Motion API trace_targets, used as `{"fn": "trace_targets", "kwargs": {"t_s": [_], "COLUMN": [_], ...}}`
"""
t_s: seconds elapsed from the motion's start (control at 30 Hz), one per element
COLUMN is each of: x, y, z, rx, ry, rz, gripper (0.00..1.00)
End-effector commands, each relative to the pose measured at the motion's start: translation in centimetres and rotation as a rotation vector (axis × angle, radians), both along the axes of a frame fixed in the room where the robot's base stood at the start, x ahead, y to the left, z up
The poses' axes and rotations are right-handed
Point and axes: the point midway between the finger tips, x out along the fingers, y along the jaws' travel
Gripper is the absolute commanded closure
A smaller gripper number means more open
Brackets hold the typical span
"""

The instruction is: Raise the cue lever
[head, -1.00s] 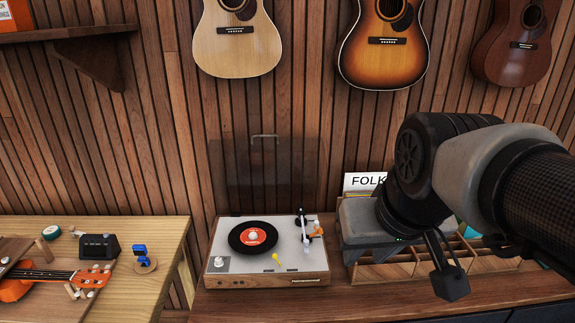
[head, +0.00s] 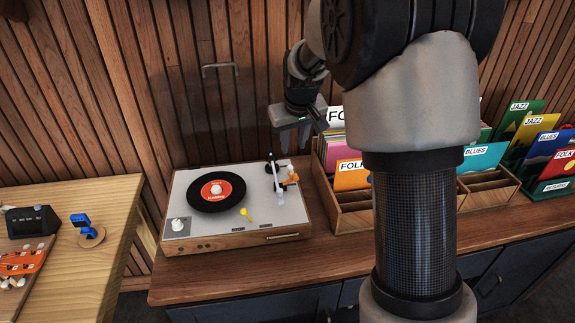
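The record player (head: 240,238) stands on the wooden counter with a black record and red label (head: 217,189) on its platter. Its white tonearm (head: 275,180) is at the right side of the deck, off the record. A small orange part (head: 290,180) beside the tonearm looks like the cue lever; whether it is up or down is too small to tell. A yellow piece (head: 247,215) lies at the deck's front. My gripper (head: 295,140) points down above the back right corner of the player, apart from the orange part. Its fingers are small and dark, and their gap is unclear.
The clear raised lid (head: 221,68) stands behind the player. A wooden record crate (head: 350,222) with labelled sleeves is close on the right, partly hidden by my arm. A workbench (head: 95,275) with a ukulele is at left. Counter in front is clear.

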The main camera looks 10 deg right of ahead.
Motion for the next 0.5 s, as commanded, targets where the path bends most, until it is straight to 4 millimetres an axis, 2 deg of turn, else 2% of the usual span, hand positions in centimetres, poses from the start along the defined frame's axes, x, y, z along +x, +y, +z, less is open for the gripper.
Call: {"fn": "trace_targets", "kwargs": {"t_s": [0.1,0.5], "x": [1.0,4.2], "y": [0.0,-0.2], "z": [-2.7,-10.5], "rx": [0.001,0.0], "ry": [0.004,0.004], "rz": [-0.001,-0.001], "gripper": [0.71,0.71]}}
